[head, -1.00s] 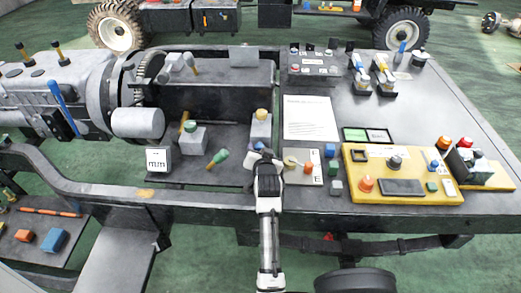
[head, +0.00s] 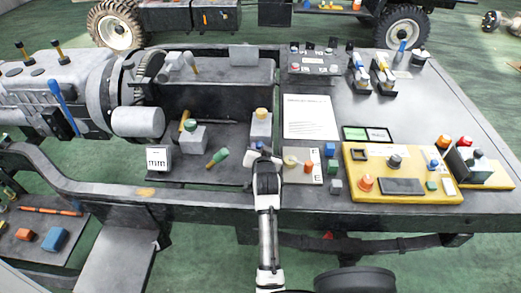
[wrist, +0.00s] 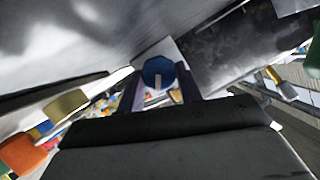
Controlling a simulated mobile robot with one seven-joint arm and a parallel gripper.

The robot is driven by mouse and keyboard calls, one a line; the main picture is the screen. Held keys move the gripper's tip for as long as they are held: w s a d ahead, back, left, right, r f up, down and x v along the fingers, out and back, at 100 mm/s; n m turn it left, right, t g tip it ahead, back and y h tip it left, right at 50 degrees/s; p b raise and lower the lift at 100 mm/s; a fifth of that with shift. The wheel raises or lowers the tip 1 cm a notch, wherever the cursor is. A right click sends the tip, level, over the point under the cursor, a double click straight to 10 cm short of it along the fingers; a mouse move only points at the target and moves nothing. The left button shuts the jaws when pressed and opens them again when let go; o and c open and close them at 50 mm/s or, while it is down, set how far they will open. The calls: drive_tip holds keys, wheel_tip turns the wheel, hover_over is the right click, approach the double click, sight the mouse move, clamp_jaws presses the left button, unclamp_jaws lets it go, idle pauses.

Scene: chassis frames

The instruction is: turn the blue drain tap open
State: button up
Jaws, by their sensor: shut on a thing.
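The blue drain tap (wrist: 158,71) is a round blue knob with a pale line across its face in the wrist view. It sits between the two dark fingers of my gripper (wrist: 159,88), which is shut on it. The pale line stands nearly upright in that picture. In the head view my gripper (head: 264,158) reaches over the front rail of the dark chassis. My arm hides most of the tap there.
A valve block with a yellow cap (head: 261,125) stands just behind my gripper. A green-handled part (head: 217,157) lies to the left. A pale plate with a round knob (head: 291,161) is close on the right, before a yellow control panel (head: 402,172).

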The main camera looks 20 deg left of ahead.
drive_tip(key=shift+a+n+h+p, duration=0.15)
drive_tip(key=shift+n+h+p, duration=0.25)
drive_tip(key=shift+n+h, duration=0.55)
drive_tip(key=shift+s+a+n+t+h, duration=0.15)
drive_tip(key=shift+n+t+h, duration=0.35)
drive_tip(key=shift+n, duration=0.85)
drive_tip(key=o, duration=1)
drive_tip(key=b+v, duration=0.2)
drive_tip(key=v, duration=1.1)
drive_tip(key=shift+s+r+b, duration=0.3)
drive_tip(key=shift+b, duration=0.1)
